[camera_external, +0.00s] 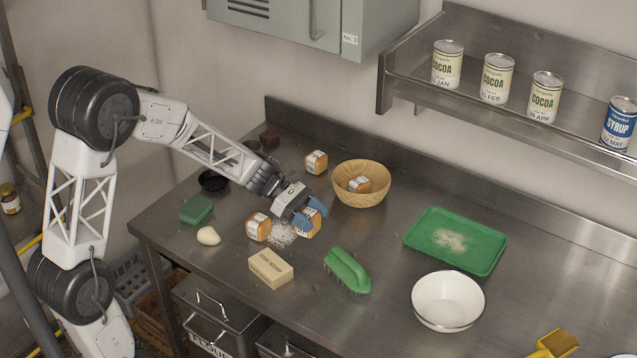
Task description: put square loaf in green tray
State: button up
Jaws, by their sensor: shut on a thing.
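My gripper (311,215), with blue fingers, is shut on a small square loaf (309,228) with a brown crust and a pale label. The fingers hide part of this loaf, and I cannot tell whether it touches the worktop. Similar labelled loaves stand left of my gripper (258,227), behind it (316,162) and in the wicker basket (360,185). The green tray (425,224) lies flat to the right, apart from my gripper, with a patch of pale flour or crumbs in its middle and no loaf in it.
The wicker basket (361,202) stands behind and right of my gripper. A green brush (347,270), a cream block (270,268) and a white bowl (447,302) are nearer the front. White powder (281,236) lies beside the held loaf. The steel worktop (390,262) is clear between brush and tray.

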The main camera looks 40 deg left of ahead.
jog(key=shift+w+d+r, duration=0.15)
jog(key=shift+d+r, duration=0.05)
jog(key=shift+r, duration=0.25)
jog(key=w+d, duration=0.6)
jog(key=d, duration=0.6)
jog(key=w+d, duration=0.7)
jog(key=d, duration=0.5)
jog(key=shift+m+g, duration=0.3)
jog(key=shift+g, duration=0.1)
notch_tip(320, 180, down, 5)
jog(key=shift+f, duration=0.1)
jog(key=w+d, duration=0.2)
jog(key=w, duration=0.2)
jog(key=w+d+f, duration=0.1)
jog(key=w+d, duration=0.1)
jog(key=w, duration=0.3)
jog(key=w+d, duration=0.3)
jog(key=w, duration=0.2)
jog(key=shift+w+d+f, duration=0.1)
jog(key=shift+f, duration=0.1)
